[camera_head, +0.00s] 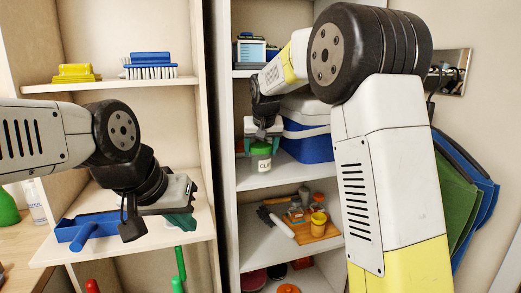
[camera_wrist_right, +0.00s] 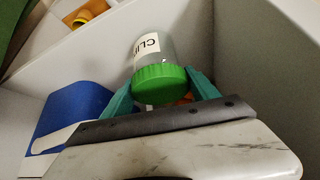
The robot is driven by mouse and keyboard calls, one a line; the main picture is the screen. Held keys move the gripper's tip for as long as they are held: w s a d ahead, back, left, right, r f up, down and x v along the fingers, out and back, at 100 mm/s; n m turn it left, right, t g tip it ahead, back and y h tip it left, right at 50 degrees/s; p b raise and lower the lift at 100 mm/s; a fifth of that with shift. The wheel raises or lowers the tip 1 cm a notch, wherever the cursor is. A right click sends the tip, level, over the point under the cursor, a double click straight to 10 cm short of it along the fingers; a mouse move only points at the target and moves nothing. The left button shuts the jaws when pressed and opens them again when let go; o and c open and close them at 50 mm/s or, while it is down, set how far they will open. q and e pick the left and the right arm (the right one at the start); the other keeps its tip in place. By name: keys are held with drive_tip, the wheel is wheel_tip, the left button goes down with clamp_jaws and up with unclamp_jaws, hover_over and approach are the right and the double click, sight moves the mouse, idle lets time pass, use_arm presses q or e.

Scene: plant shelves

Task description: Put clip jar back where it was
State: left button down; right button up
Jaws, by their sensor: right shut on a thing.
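The clip jar is a clear-grey jar with a green lid and a white label reading "CLIP" (camera_head: 264,167). It is upright in the right-hand shelf unit, on the level with the blue cooler. In the right wrist view the jar (camera_wrist_right: 160,77) sits between the teal fingers. My right gripper (camera_head: 262,147) is shut on it near the lid. Whether the jar's base touches the shelf board (camera_head: 275,181) I cannot tell. My left gripper (camera_head: 182,218) hangs before the left shelf unit, holding nothing that I can see; its finger gap is unclear.
A blue cooler with a white lid (camera_head: 308,142) stands right of the jar. The shelf below holds a hand fork (camera_head: 277,222) and a tray with a yellow cup (camera_head: 318,221). A blue dustpan (camera_head: 90,228) lies by my left gripper. The unit's upright (camera_head: 224,130) bounds the jar's left side.

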drive_tip(key=o, duration=1.6)
drive_tip(key=shift+f, duration=0.15)
drive_tip(key=shift+s+r, duration=0.1)
drive_tip(key=shift+r, duration=0.25)
drive_tip(key=a+v, duration=0.1)
drive_tip(key=v, duration=1)
drive_tip(key=s+d+f+y, duration=0.2)
drive_tip(key=s+d+f, duration=0.1)
drive_tip(key=s+d, duration=1)
drive_tip(key=shift+m+h, duration=0.3)
drive_tip(key=shift+m, duration=0.1)
drive_tip(key=s+f, duration=0.3)
drive_tip(key=s, duration=0.2)
drive_tip(key=s+d+f, duration=0.1)
drive_tip(key=s+f, duration=0.2)
drive_tip(key=s, duration=0.3)
drive_tip(key=s+f, duration=0.3)
drive_tip(key=s, duration=0.2)
drive_tip(key=shift+s+d, duration=0.25)
drive_tip(key=shift+s, duration=0.1)
